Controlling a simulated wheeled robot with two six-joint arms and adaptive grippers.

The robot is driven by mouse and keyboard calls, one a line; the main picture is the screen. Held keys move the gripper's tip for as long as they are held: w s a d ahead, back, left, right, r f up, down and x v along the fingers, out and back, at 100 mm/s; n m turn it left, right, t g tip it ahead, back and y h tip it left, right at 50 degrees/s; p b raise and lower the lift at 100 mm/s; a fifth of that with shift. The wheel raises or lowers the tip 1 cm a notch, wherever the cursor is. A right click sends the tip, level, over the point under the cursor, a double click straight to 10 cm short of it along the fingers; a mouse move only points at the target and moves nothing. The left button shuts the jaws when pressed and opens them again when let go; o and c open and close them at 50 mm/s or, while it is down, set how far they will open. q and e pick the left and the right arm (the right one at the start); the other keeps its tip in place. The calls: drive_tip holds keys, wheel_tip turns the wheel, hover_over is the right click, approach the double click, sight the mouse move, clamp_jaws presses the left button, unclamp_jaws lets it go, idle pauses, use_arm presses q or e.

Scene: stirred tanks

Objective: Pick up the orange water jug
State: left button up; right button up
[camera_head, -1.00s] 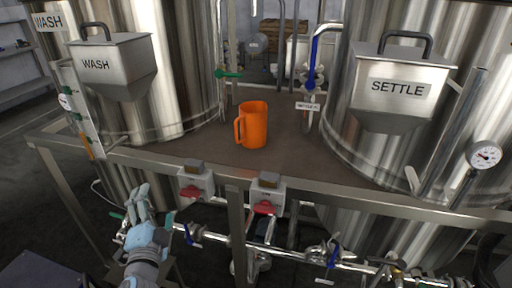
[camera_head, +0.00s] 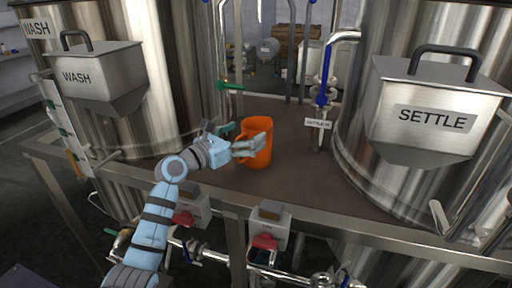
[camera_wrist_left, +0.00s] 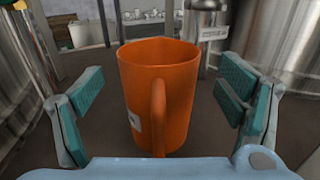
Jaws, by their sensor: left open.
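The orange water jug (camera_head: 258,150) stands upright on the brown platform between the two steel tanks. In the left wrist view the jug (camera_wrist_left: 179,88) is centred, its handle facing the camera and a small pale label on its side. My left gripper (camera_head: 246,142) is at the jug on its handle side and covers part of it in the head view. In the left wrist view its fingers (camera_wrist_left: 158,106) are spread wide, one on each side of the jug, with gaps to both. My right gripper is not in view.
The wash tank hopper (camera_head: 91,80) stands left and the settle tank hopper (camera_head: 436,108) right. A blue-handled valve pipe (camera_head: 326,75) rises behind the jug. Boxes with red knobs (camera_head: 264,242) hang at the platform's front edge. The platform around the jug is clear.

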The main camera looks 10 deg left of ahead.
sight(267, 122)
use_arm(q)
drive_tip(key=x, duration=0.3)
drive_tip(key=shift+w+f, duration=0.35)
drive_tip(key=shift+w, duration=0.05)
drive_tip(key=shift+w+d+b, duration=0.25)
drive_tip(key=shift+w+b, duration=0.05)
drive_tip(key=shift+s+d+r, duration=0.1)
drive_tip(key=shift+s+r, duration=0.05)
drive_tip(key=shift+r, duration=0.05)
drive_tip(key=shift+c, duration=1.2)
drive_tip(key=c, duration=1.6)
drive_tip(key=shift+c, duration=1)
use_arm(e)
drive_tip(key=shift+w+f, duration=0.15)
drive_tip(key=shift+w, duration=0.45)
use_arm(q)
drive_tip(key=shift+r, duration=0.15)
